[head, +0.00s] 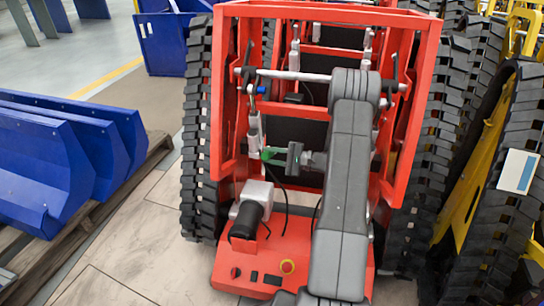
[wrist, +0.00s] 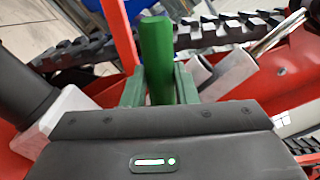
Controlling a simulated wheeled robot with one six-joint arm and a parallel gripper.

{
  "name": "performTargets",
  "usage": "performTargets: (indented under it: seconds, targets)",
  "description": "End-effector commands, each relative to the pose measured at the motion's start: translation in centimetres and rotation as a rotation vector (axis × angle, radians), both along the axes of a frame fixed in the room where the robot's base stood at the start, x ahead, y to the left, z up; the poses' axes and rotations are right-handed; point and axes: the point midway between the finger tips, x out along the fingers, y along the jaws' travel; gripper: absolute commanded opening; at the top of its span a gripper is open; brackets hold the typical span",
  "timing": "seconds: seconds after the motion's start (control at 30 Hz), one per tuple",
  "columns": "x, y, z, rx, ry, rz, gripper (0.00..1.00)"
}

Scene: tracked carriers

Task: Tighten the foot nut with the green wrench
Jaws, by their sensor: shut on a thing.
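The green wrench (head: 269,153) is in the head view, left of my gripper (head: 287,156), low in front of the red tracked carrier (head: 221,110). In the wrist view its green handle (wrist: 156,52) stands up between the two jaws of my gripper (wrist: 159,82), which are shut on it. The wrench's far end is by the lower end of a grey cylinder (head: 255,130) on the carrier's left side. I cannot make out the foot nut, or whether the wrench touches it.
A grey and black motor-like unit (head: 251,210) sits below the wrench, with black cables nearby. The carrier's red frame and black tracks (head: 198,130) enclose the space. Blue panels (head: 60,160) lie at left; a yellow-framed tracked machine (head: 470,180) stands close at right.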

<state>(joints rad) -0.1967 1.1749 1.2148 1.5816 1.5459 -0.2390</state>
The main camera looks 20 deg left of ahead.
Motion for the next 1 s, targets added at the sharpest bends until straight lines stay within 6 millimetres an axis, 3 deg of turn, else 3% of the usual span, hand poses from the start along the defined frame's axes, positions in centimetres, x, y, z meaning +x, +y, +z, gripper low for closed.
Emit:
performTargets:
  seconds: [0.57, 1.0]
  targets:
    - [-0.2, -0.1, -0.3, 0.008, -0.031, 0.0, 0.0]
    - [0.2, -1.9, -0.4, 0.007, -0.031, -0.002, 0.0]
